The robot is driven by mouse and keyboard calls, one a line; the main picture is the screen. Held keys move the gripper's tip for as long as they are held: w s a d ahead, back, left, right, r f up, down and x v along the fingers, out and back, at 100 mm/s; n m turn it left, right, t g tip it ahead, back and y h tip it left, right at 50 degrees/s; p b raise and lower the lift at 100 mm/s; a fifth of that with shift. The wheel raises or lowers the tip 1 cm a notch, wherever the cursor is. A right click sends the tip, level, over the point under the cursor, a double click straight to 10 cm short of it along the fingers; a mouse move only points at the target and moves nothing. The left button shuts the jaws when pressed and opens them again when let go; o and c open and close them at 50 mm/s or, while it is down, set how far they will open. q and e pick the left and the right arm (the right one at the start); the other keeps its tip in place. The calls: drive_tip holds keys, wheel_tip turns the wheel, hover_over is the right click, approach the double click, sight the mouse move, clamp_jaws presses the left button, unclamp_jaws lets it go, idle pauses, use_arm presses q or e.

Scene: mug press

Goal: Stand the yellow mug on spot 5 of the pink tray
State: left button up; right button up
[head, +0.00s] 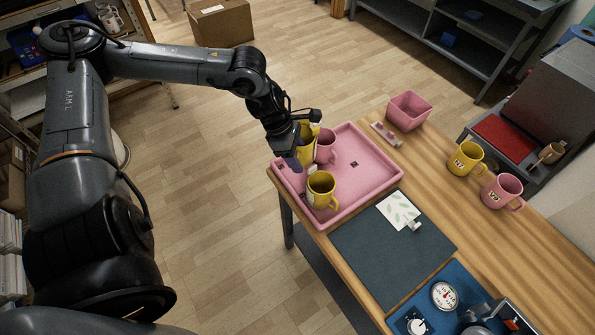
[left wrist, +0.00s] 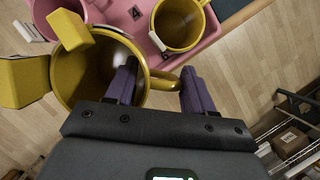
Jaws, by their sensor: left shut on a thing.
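My left gripper (head: 296,150) is shut on a yellow mug (head: 309,136) at the back left of the pink tray (head: 365,142). In the left wrist view, the handle of this mug (left wrist: 85,85) lies between the purple fingers (left wrist: 160,78). I cannot tell whether its base touches the tray. A pink mug (head: 327,147) stands close beside it on the tray. A second yellow mug (head: 320,190) stands near the tray's front left. A spot marked 4 (left wrist: 136,12) shows in the left wrist view; another mark (head: 354,163) is unreadable. My right gripper is out of view.
A yellow mug (head: 466,158) and a pink mug (head: 502,191) stand on the table at right. A pink bin (head: 408,111) is behind the tray. A dark mat (head: 385,250) and a blue dial unit (head: 430,305) lie in front. The tray's right part is clear.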

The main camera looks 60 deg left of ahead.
use_arm(q)
wheel_tip(320, 180, down, 5)
drive_tip(key=shift+f+b, duration=0.1)
drive_tip(key=shift+b, duration=0.8)
drive_tip(key=shift+f+b, duration=1.55)
drive_tip(key=shift+f, duration=0.6)
drive_tip(key=shift+f, duration=0.15)
drive_tip(key=o, duration=1.4)
drive_tip(key=shift+o, duration=0.2)
